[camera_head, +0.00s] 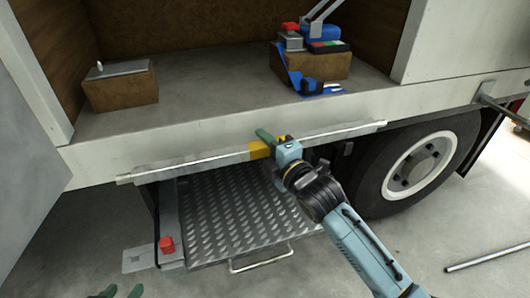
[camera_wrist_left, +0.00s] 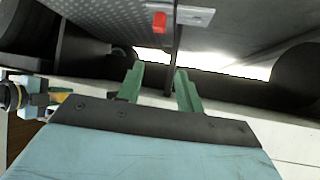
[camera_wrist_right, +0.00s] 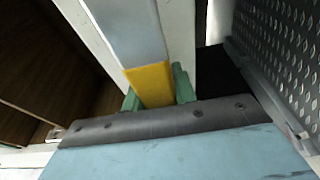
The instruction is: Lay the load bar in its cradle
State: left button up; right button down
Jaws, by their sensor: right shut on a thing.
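The load bar is a long pale bar (camera_head: 200,163) with a yellow middle section (camera_head: 260,149). In the head view it spans the front of the truck bed, running slightly upward to the right. My right gripper (camera_head: 274,142) is shut on the yellow section; the right wrist view shows the yellow section (camera_wrist_right: 150,84) between its green fingers (camera_wrist_right: 157,92). I cannot tell whether the bar touches the bed edge, and I cannot clearly pick out the cradle. My left gripper (camera_head: 120,291) is at the bottom left; the left wrist view shows its fingers (camera_wrist_left: 158,85) apart and empty.
A brown block with a metal plate (camera_head: 122,88) and another with blue straps (camera_head: 312,66) stand on the truck bed (camera_head: 215,90). Below are a tread-plate step (camera_head: 235,205), a red latch (camera_head: 166,244) and a wheel (camera_head: 416,166). A loose pole (camera_head: 490,258) lies on the floor.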

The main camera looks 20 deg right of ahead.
pick_arm(q)
jog(key=shift+w+d+r+t+h+b, duration=0.15)
jog(key=shift+w+d+r+t, duration=0.1)
jog(key=shift+w+r+t, duration=0.25)
jog(key=shift+w+d+r+t+h+b, duration=0.1)
jog(key=shift+w+d+r+t+h, duration=0.2)
jog(key=shift+r, duration=0.35)
jog(key=shift+w+d+r+t+h+b, duration=0.15)
jog(key=shift+w+r+t, duration=0.2)
jog(key=shift+r+t, duration=0.2)
pick_arm(e)
jog(key=shift+f, duration=0.75)
jog(key=shift+f, duration=0.2)
jog(key=c, duration=1.1)
grip_release()
jog(key=shift+f, duration=0.15)
